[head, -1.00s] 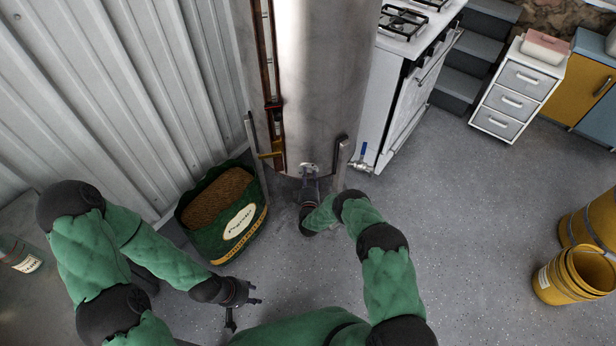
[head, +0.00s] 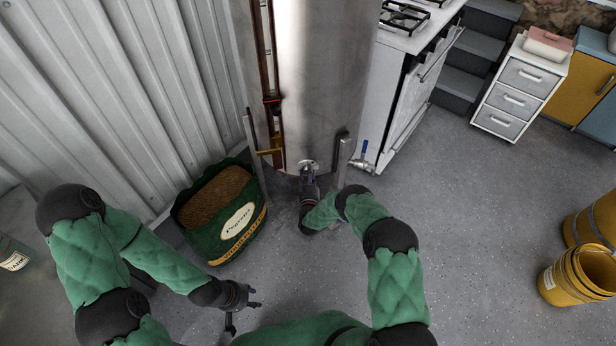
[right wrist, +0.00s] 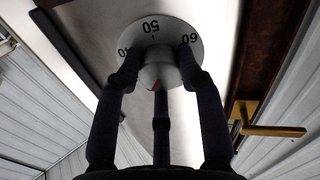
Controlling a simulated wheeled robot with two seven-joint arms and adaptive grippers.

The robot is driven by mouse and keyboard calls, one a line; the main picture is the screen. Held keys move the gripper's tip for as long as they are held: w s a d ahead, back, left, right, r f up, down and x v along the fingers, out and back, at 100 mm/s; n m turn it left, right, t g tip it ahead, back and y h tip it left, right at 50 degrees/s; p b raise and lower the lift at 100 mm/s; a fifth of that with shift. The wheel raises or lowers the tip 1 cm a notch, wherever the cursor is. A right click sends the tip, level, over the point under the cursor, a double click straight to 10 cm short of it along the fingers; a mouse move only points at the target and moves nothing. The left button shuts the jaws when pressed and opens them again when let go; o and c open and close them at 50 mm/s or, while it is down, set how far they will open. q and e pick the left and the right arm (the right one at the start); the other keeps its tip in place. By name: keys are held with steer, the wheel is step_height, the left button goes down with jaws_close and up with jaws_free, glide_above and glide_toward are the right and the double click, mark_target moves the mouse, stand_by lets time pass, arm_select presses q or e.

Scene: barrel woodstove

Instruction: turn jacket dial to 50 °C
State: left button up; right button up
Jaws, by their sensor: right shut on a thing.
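The jacket dial (right wrist: 150,38) is a pale disc low on the steel barrel (head: 318,90). In the right wrist view the figures 40, 50 and 60 show on it, with 50 near the top middle. In the head view my right gripper (head: 308,182) reaches the barrel's lower front. My left gripper (head: 250,307) is open and empty above the floor, away from the barrel.
A green pellet bag (head: 222,210) stands left of the barrel. A brass handle (right wrist: 262,130) and a blue-handled valve (head: 364,155) are near the dial. A white stove (head: 410,95) stands to the right. Yellow buckets (head: 575,280) are at far right; floor between is clear.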

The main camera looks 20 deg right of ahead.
steer(key=shift+w+d+m+b, duration=0.1)
steer(key=shift+m+b, duration=1.3)
steer(key=shift+m, duration=5.65)
steer(key=shift+d+m+b, duration=0.1)
steer(key=shift+m+b, duration=1.3)
steer(key=shift+m, duration=5.65)
steer(key=o, duration=1.1)
steer(key=shift+o, duration=0.2)
